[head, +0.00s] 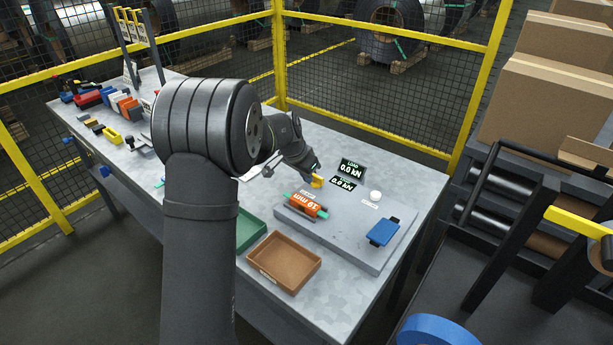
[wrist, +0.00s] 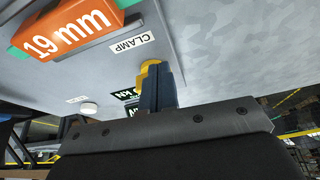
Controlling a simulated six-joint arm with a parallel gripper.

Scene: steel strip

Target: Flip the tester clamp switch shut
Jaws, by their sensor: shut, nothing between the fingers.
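The yellow clamp switch (head: 318,182) stands at the back left of the tester's grey plate (head: 345,230), beside the CLAMP label (wrist: 131,43). My gripper (head: 313,172) is shut and empty, its fingertips right at the switch. In the wrist view the dark blue fingers (wrist: 158,88) overlap the yellow switch (wrist: 150,66) and hide part of it. I cannot tell whether they touch it or how far the lever is tipped. An orange block marked 19 mm (head: 307,204), with teal ends showing, lies on the plate near the switch.
Two displays (head: 352,168) reading 0.0 kN, a white button (head: 375,195) and a blue pad (head: 383,231) are on or by the plate. A brown tray (head: 285,262) and a green tray (head: 250,232) lie in front. Coloured items (head: 120,105) crowd the bench's far left.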

